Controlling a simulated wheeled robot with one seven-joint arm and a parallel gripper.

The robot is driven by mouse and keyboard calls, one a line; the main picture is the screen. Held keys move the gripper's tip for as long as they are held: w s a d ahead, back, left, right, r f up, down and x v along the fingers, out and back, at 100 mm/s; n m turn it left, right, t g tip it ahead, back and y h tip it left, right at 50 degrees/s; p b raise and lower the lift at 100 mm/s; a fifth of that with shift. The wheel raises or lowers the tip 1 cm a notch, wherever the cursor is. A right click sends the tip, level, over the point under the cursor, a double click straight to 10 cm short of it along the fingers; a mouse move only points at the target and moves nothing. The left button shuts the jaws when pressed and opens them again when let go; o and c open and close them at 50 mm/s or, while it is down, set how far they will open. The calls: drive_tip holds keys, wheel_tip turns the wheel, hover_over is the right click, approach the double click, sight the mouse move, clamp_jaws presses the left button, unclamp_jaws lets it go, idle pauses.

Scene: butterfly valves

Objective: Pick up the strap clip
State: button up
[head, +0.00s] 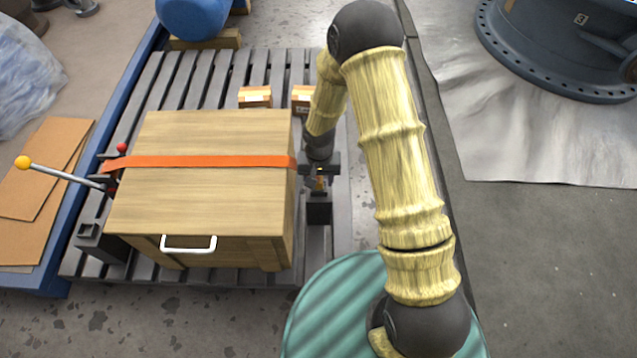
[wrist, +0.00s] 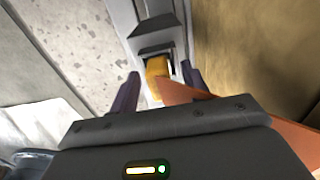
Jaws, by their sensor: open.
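The strap clip, a small yellow-orange piece (wrist: 155,82), is at the end of the orange strap (head: 205,161), near a dark grey bracket (wrist: 160,42). In the head view a little of its colour shows at the right side of the wooden crate (head: 203,185). My gripper (head: 320,180) is there, beside the crate. In the wrist view my gripper (wrist: 160,76) is open, with one finger on each side of the clip. The strap passes in front of the clip's lower part. I cannot tell whether the fingers touch the clip.
The crate stands on a grey slatted pallet (head: 165,80). A lever with a yellow knob (head: 23,162) sticks out at the left. Small cardboard boxes (head: 255,97) lie behind the crate. A large flanged valve part (head: 560,45) stands at the upper right; floor on the right is open.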

sight(320, 177)
drive_tip(key=shift+c, duration=0.2)
clamp_jaws()
drive_tip(key=shift+s, duration=0.1)
wheel_tip(320, 177, up, 10)
drive_tip(key=p, duration=0.4)
drive_tip(key=shift+p, duration=0.3)
drive_tip(key=shift+d, duration=0.1)
